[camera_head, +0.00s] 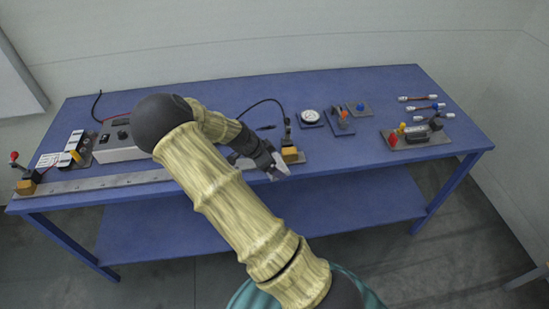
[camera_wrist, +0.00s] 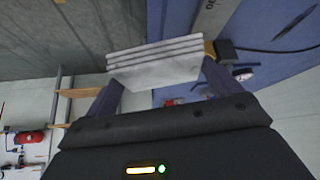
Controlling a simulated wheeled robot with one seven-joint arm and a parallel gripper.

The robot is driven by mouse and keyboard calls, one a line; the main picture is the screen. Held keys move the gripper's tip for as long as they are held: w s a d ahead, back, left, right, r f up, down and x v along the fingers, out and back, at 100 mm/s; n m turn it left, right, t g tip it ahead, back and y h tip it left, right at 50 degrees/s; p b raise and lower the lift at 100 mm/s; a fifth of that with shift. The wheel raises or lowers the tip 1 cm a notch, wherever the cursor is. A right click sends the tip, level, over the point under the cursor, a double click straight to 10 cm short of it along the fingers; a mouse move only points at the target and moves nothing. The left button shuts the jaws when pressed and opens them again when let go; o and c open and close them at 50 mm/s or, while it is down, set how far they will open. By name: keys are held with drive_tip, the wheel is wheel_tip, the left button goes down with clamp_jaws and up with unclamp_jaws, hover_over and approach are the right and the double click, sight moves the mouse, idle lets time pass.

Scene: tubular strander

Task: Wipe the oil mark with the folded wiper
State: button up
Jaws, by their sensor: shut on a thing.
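The folded wiper (camera_wrist: 155,66) is a pale grey-white stack of folds in the wrist view. It lies between the two fingers of my gripper (camera_wrist: 162,84), which is shut on it. In the head view my gripper (camera_head: 277,172) is near the table's front edge, just in front of the yellow block at the rail's right end. The wiper is hard to make out there. No oil mark can be told for sure. A small dark elongated shape (camera_head: 266,127) lies on the blue table behind my gripper, and I cannot tell what it is.
A long grey metal rail (camera_head: 110,182) runs along the front of the blue table (camera_head: 350,170), with a yellow block (camera_head: 291,154) at its right end. A grey box (camera_head: 118,142) stands at left. Small fixtures (camera_head: 415,136) stand at right. The table's front right is clear.

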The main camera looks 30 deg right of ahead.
drive_tip(key=s+a+f+n+t+y, duration=0.4)
drive_tip(key=a+f+n, duration=0.6)
drive_tip(key=n, duration=0.8)
drive_tip(key=a+t+y, duration=0.2)
drive_tip(key=shift+a+f+t+y, duration=0.3)
drive_tip(key=shift+a+f+t, duration=0.05)
drive_tip(key=shift+f+t, duration=0.05)
